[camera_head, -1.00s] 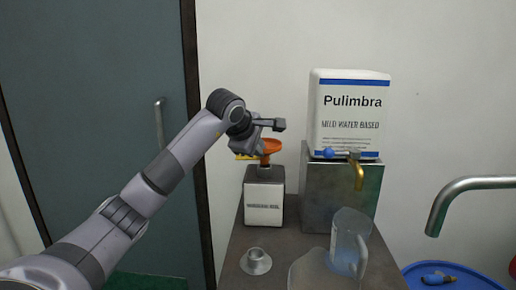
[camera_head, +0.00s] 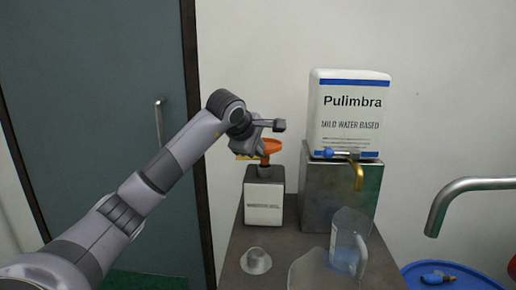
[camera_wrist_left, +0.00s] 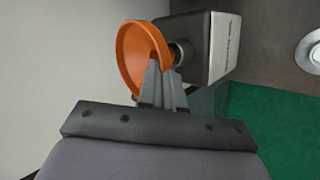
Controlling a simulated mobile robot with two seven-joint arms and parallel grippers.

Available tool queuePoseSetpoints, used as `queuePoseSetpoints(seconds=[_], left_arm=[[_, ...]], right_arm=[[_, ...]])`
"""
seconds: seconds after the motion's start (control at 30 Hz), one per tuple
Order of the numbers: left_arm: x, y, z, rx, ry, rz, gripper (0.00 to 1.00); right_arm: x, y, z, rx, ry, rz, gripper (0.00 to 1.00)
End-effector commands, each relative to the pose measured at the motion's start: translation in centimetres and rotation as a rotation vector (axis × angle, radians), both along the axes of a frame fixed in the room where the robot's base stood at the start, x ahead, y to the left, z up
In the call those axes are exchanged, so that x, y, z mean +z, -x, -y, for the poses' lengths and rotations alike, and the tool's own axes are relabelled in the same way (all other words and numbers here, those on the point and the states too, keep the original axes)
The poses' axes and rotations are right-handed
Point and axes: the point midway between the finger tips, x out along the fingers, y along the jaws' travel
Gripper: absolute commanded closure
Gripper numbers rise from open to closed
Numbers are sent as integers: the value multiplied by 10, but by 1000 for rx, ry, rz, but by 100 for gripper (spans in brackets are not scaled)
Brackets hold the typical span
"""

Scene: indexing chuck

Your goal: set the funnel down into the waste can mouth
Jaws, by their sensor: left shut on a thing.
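The orange funnel (camera_head: 271,146) is held over the top of the waste can (camera_head: 263,202), a dark-topped box with a white label. My left gripper (camera_head: 262,149) is shut on the funnel, its fingers at the funnel's side below the wide rim. In the left wrist view the funnel (camera_wrist_left: 132,60) shows its wide bowl, and the fingers (camera_wrist_left: 164,82) close on it. The can (camera_wrist_left: 205,45) lies just beyond, with its round mouth (camera_wrist_left: 179,52) partly hidden by the funnel and fingers. I cannot tell whether the stem tip is inside the mouth. My right gripper is not in view.
A white Pulimbra container (camera_head: 348,113) with a brass tap (camera_head: 359,177) stands on a metal block (camera_head: 338,195) right of the can. A clear jug (camera_head: 348,245) and a small flanged cup (camera_head: 256,261) stand in front. A curved metal pipe (camera_head: 465,187) is at far right.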

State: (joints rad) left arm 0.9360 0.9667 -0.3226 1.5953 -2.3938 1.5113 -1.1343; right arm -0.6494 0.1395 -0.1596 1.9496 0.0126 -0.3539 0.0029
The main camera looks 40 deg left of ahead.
Motion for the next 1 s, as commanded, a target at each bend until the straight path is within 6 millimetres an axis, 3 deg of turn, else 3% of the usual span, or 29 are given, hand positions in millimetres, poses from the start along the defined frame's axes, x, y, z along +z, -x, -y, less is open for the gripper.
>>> queuePoseSetpoints(seconds=[1.0], left_arm=[[-21, 0, 0, 0, 0, 1, 100]], right_arm=[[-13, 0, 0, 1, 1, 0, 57]])
